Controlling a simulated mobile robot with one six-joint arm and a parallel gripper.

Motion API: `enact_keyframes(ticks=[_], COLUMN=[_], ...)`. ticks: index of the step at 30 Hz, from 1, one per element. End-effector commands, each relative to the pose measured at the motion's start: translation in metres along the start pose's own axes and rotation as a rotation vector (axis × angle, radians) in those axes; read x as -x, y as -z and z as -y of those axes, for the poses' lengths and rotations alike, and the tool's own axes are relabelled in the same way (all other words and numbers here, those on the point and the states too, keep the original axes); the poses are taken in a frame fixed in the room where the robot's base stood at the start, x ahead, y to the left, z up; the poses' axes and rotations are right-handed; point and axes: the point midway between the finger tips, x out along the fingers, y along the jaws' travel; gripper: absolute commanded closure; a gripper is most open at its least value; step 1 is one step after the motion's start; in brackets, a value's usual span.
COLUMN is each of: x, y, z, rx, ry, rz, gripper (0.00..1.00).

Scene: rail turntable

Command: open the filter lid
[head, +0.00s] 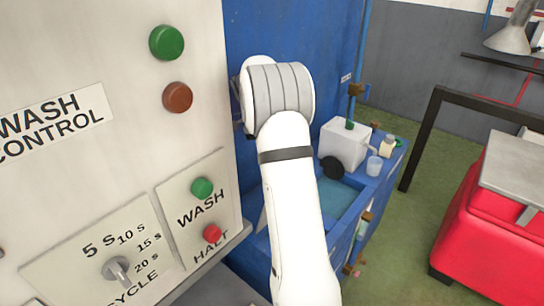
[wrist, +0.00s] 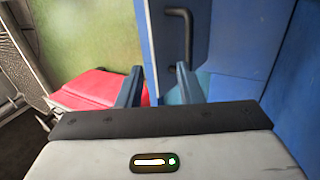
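In the wrist view, a dark blue-grey panel (wrist: 202,45) carries a black bar handle (wrist: 188,35) with a bent top end. It is set in a lighter blue surface, and I cannot tell for sure whether this is the filter lid. My gripper (wrist: 158,88) shows two blue fingers, apart, with nothing visible between them. The handle is beyond the fingers, just above the right one, and appears clear of them. In the head view my white arm reaches up to the blue wall, and the gripper is hidden.
A wash control panel (head: 88,175) with buttons and a knob stands close at left. A blue basin (head: 338,197) holds water; a white box (head: 344,146) and a cup (head: 374,166) stand beyond it. A red cabinet (head: 490,235) and dark frame (head: 422,140) are right. Green floor lies between.

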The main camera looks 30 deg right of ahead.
Motion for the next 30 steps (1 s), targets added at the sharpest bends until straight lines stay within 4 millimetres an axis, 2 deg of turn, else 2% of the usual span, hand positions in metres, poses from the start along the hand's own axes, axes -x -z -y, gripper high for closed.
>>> enact_keyframes(ticks=[1, 5, 12, 18, 22, 26, 30], x=[-0.001, -0.005, -0.017, -0.015, -0.013, -0.020, -0.038], y=[0.000, 0.001, 0.001, 0.001, 0.002, 0.002, 0.001], z=[0.000, -0.005, -0.032, -0.052, -0.057, -0.051, -0.036], rx=[0.000, 0.006, 0.025, 0.004, -0.006, -0.005, -0.004], ry=[0.002, 0.062, 0.414, 0.651, 0.711, 0.718, 0.715], rz=[0.001, 0.019, 0.058, 0.019, 0.001, 0.000, 0.003], gripper=[0.71, 0.82, 1.00, 1.00, 1.00, 1.00, 1.00])
